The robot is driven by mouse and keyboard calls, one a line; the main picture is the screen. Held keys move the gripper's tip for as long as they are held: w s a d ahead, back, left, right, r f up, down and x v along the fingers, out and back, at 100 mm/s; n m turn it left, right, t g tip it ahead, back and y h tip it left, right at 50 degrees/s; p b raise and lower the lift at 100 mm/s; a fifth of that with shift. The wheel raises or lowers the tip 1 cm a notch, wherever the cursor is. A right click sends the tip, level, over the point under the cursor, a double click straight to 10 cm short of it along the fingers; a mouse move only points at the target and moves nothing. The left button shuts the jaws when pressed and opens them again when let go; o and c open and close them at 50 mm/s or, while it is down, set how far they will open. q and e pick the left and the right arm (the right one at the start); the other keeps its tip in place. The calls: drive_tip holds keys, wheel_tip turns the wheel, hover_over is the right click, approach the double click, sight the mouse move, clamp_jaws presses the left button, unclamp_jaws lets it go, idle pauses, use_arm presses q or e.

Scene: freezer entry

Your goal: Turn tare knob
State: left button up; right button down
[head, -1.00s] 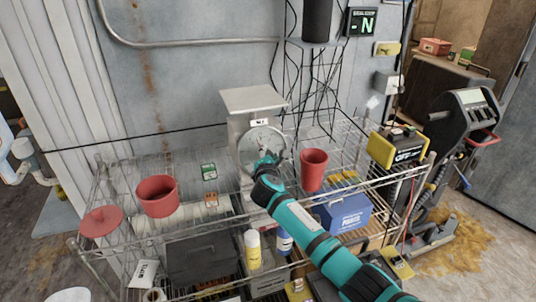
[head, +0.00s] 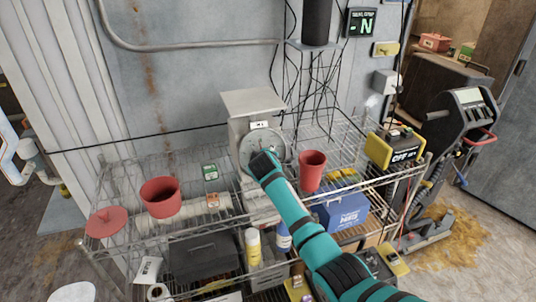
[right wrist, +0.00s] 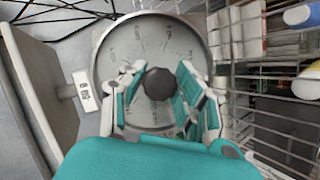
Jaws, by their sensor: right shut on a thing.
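The grey scale (head: 250,104) with a flat top plate stands on the wire shelf in the head view. Its round dial (head: 276,137) faces me, partly hidden by my arm. In the right wrist view the dial (right wrist: 150,35) fills the middle, and the dark round tare knob (right wrist: 158,84) sits at its centre. My right gripper (right wrist: 160,92) has its teal-padded fingers on either side of the knob and is shut on it. In the head view my right gripper (head: 262,160) is at the dial and covers the knob. My left gripper is not in view.
A red cup (head: 312,171) stands close to the right of the scale. A red pot (head: 160,196) and a red lid (head: 106,222) are at left. A yellow-black device (head: 393,148) is at right. Loose cables (head: 315,90) hang behind the scale.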

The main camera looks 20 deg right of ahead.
drive_tip(key=m+y+p, duration=0.1)
drive_tip(key=m, duration=0.2)
drive_tip(key=shift+s+f+g+p, duration=0.1)
drive_tip(key=shift+g+p, duration=0.2)
drive_tip(key=shift+g, duration=0.1)
drive_tip(key=shift+f+m+g+y+p, duration=0.15)
drive_tip(key=shift+m+y+p, duration=0.15)
drive_tip(key=shift+m, duration=0.3)
drive_tip(key=shift+m+g+y+p, duration=0.15)
drive_tip(key=shift+m+y+p, duration=0.15)
drive_tip(key=shift+m, duration=0.3)
drive_tip(key=c, duration=1)
unclamp_jaws()
drive_tip(key=shift+o, duration=0.3)
drive_tip(key=shift+r, duration=0.2)
drive_tip(key=shift+s+r, duration=0.15)
drive_tip(key=shift+s, duration=0.05)
drive_tip(key=v, duration=1.1)
drive_tip(key=shift+s, duration=0.25)
